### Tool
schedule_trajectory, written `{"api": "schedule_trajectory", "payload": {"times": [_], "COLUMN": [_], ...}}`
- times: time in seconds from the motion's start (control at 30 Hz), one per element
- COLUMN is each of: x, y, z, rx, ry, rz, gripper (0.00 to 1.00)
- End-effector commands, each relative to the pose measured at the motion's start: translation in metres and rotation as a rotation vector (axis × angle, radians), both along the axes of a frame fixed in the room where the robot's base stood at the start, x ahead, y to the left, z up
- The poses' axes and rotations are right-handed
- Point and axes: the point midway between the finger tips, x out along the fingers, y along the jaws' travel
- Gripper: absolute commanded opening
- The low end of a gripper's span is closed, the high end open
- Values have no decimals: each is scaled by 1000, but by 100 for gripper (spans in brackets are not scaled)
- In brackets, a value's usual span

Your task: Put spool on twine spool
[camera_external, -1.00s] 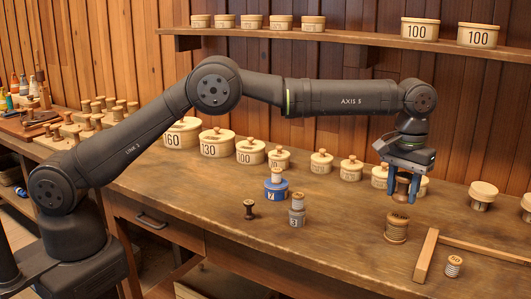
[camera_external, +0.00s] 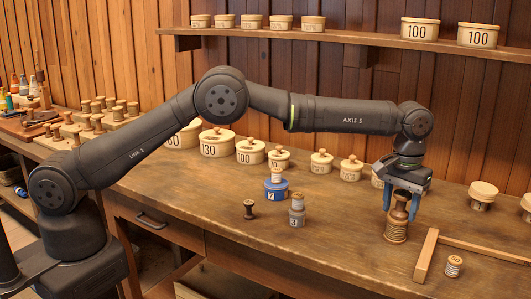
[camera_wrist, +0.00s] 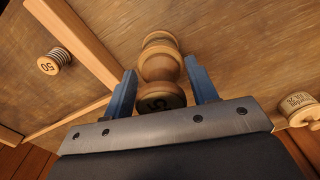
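A brown turned wooden spool (camera_external: 400,205) stands upright on top of the wider tan twine spool (camera_external: 396,231) at the right of the bench. My gripper (camera_external: 401,207) is around the brown spool from above. Its blue fingers are spread, one on each side, with narrow gaps to the wood.
A wooden strip frame (camera_external: 427,255) lies right of the twine spool, with a small spool marked 50 (camera_external: 453,266) inside it. A grey spool (camera_external: 297,216), a blue spool (camera_external: 275,190) and a small dark spool (camera_external: 249,209) stand to the left. Lidded pots line the back.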

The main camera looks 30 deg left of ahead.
Motion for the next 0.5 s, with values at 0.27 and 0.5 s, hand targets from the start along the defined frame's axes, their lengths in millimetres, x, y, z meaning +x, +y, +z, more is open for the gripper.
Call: {"api": "schedule_trajectory", "payload": {"times": [0.27, 0.5], "x": [0, 0], "y": [0, -1], "z": [0, 20], "rx": [0, -3], "ry": [0, -2], "rz": [0, 0], "gripper": [62, 62]}}
